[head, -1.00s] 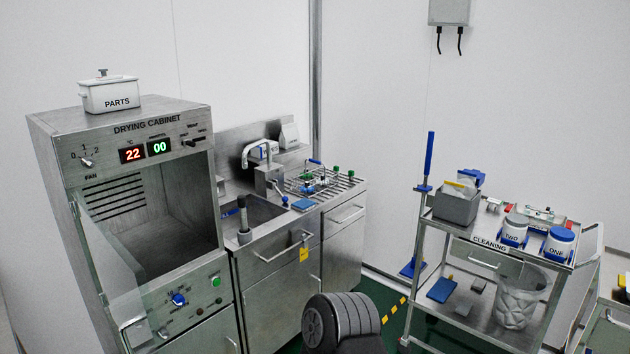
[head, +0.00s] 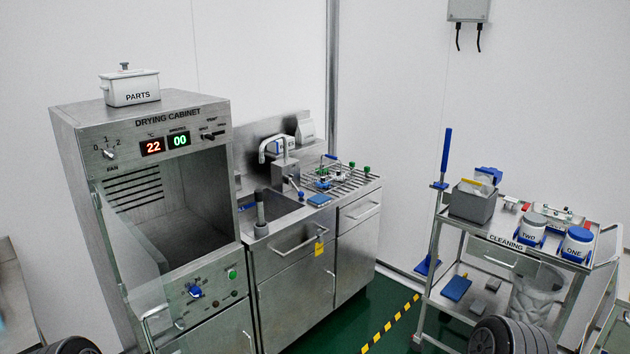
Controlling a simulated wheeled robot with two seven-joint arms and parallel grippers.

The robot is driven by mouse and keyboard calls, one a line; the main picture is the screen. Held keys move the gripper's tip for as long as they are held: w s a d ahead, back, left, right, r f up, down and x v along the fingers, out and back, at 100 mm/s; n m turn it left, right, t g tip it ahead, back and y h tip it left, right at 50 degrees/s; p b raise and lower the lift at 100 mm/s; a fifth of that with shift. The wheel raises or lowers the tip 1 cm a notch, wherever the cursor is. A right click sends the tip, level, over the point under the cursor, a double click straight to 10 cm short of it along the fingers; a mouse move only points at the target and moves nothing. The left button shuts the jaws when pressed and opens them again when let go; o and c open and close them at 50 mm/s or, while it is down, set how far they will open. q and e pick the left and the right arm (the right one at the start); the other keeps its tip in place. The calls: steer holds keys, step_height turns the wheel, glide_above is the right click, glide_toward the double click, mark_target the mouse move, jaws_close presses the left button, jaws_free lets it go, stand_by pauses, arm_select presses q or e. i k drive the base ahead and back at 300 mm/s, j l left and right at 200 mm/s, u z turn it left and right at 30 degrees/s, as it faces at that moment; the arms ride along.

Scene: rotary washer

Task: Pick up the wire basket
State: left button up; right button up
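I cannot make out a wire basket anywhere in the head view. A wire-like rack (head: 348,181) with small green-topped and blue items is set into the counter right of the sink, but I cannot tell whether any of it is a basket. The drying cabinet (head: 152,112) stands at left with its glass door open, and its chamber looks empty. Neither of my grippers shows. Only dark ribbed parts of my arms show at the bottom edge, at lower left and lower right.
A sink counter (head: 287,260) adjoins the cabinet. A white PARTS box (head: 132,88) sits on top of the cabinet. A cleaning cart (head: 506,243) with TWO and ONE tubs (head: 578,244) stands at right. Green floor (head: 390,306) with yellow-black tape lies between.

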mark_target(329, 156)
steer(key=i+l+z, duration=0.1)
steer(key=i+z, duration=0.5)
steer(key=i, duration=3.5)
